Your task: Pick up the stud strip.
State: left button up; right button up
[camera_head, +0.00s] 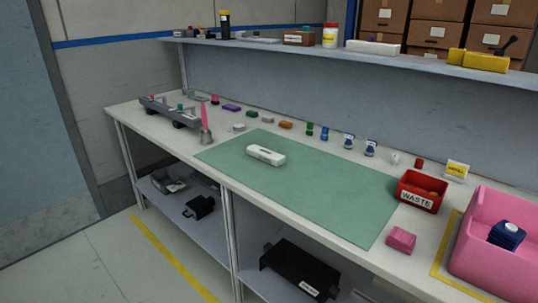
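No part is clearly labelled as the stud strip, and I cannot tell for sure which one it is. A long grey bar-shaped fixture (168,111) with small upright parts lies at the far left end of the workbench. A white oblong piece (265,155) with a small dark mark lies flat on the green mat (320,195), with nothing touching it. Neither of my grippers is in view.
Several small coloured parts line the back of the bench. A red WASTE bin (416,202), a pink block (401,239) and a large pink bin (484,253) holding a dark blue item stand at right. A shelf (330,50) runs behind. Most of the mat is clear.

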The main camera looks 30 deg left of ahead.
aim_at(272, 157)
jog(key=u, duration=0.15)
jog(key=k, duration=0.95)
jog(key=u, duration=2.15)
jog(key=i, duration=1.95)
jog(key=z, duration=0.9)
jog(key=i, duration=1.1)
jog(key=z, duration=1.15)
